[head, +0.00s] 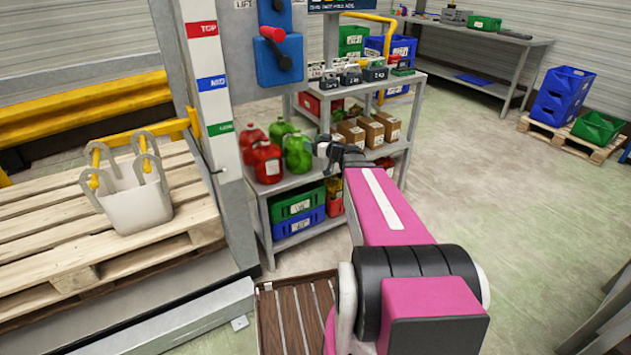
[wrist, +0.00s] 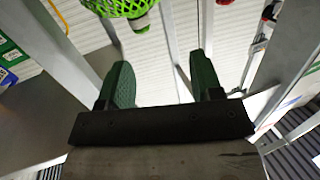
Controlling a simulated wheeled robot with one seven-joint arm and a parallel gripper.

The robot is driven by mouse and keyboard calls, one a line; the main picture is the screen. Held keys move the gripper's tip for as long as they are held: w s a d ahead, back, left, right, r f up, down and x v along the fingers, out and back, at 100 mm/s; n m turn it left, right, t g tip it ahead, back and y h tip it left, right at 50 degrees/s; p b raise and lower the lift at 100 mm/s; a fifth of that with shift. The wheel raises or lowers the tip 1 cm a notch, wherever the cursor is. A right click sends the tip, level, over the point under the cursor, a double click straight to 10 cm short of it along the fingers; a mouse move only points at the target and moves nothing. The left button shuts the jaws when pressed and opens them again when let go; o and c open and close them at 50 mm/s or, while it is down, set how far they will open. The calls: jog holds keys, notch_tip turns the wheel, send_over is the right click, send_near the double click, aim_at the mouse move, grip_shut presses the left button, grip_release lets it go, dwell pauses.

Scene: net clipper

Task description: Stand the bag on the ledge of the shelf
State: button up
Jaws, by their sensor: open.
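Several red and green net-like bags stand on the middle ledge of the grey shelf (head: 290,183), including a red bag (head: 267,163) and a green bag (head: 297,153) beside it. I cannot tell which one the task means. My gripper (head: 322,150) is just right of the green bag in the head view, partly hidden by my own arm. In the wrist view, its two dark green fingers (wrist: 161,80) are apart with nothing between them. A green mesh bag (wrist: 122,8) shows beyond the fingers at the top edge of that view, apart from them.
Brown boxes (head: 369,131) stand right of my gripper on the same ledge. Green and blue crates (head: 297,214) sit below. A striped post (head: 207,80) stands left of the shelf, near a wooden pallet (head: 50,230) with a white container (head: 135,200).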

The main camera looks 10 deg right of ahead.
jog(key=s+a+f+m+g+h, duration=0.1)
jog(key=s+a+f+g, duration=0.35)
jog(key=s, duration=0.25)
jog(key=s+a+f+m+g+h, duration=0.1)
jog(key=s+a+f+g, duration=0.35)
jog(key=s, duration=0.25)
jog(key=s+d+f+m+g+h, duration=0.2)
jog(key=s+h, duration=0.2)
jog(key=s, duration=0.1)
jog(key=s+d+f+m+g+h, duration=0.2)
jog(key=s+f+g+h, duration=0.1)
jog(key=s, duration=0.3)
jog(key=shift+d+m+h, duration=0.3)
jog(key=shift+d+h, duration=0.1)
